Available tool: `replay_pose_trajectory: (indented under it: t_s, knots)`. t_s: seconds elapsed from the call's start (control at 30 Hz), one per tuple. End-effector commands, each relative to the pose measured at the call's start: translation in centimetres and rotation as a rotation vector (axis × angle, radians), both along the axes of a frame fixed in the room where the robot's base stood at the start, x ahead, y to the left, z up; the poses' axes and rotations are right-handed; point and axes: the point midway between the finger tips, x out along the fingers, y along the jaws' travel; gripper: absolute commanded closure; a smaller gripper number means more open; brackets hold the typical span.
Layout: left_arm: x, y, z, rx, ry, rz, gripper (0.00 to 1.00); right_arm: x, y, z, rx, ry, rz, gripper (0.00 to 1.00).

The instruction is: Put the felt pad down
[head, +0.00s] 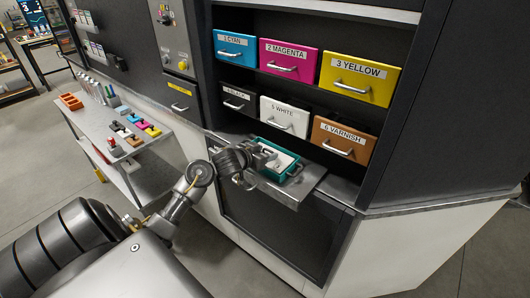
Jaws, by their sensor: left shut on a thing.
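My left gripper (265,160) is at the left part of a teal tray (297,171) with a handle, which sits on the grey metal shelf (312,181) below the drawers. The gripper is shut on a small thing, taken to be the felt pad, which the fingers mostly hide. A pale surface shows inside the tray beside the fingers; I cannot tell whether it is the pad or the tray's inside. I cannot tell whether the pad touches the tray. My right gripper is not in view.
Labelled drawers stand behind the shelf, including yellow (359,78), white (284,115) and brown varnish (343,139). A side table (97,127) at left holds an orange bin (71,101), bottles and several coloured blocks. Grey floor is open at lower right.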

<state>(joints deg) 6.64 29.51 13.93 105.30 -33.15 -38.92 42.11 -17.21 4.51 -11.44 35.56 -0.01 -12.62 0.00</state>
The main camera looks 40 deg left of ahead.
Motion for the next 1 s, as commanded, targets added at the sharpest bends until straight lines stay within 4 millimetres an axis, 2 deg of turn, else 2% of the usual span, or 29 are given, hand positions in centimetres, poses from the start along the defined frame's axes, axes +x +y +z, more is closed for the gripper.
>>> replay_pose_trajectory:
  t_s: [0.23,0.27,0.4,0.77,0.87,1.0]
  knots:
    - [0.0,0.0,-0.4,0.0,0.0,0.0,0.69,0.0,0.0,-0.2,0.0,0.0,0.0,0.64]
    - [0.0,0.0,-0.3,0.0,0.0,0.0,0.44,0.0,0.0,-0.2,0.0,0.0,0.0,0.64]
    - [0.0,0.0,-0.3,0.0,0.0,0.0,0.25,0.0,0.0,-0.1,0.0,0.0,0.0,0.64]
    - [-0.1,0.0,0.2,0.002,-0.001,-0.001,0.25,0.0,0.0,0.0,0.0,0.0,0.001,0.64]
    - [-1.2,0.0,0.4,0.005,-0.001,-0.001,0.25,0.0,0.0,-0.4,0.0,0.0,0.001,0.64]
    - [-3.9,0.0,1.5,0.007,-0.001,-0.003,0.25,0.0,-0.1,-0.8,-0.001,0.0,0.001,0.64]
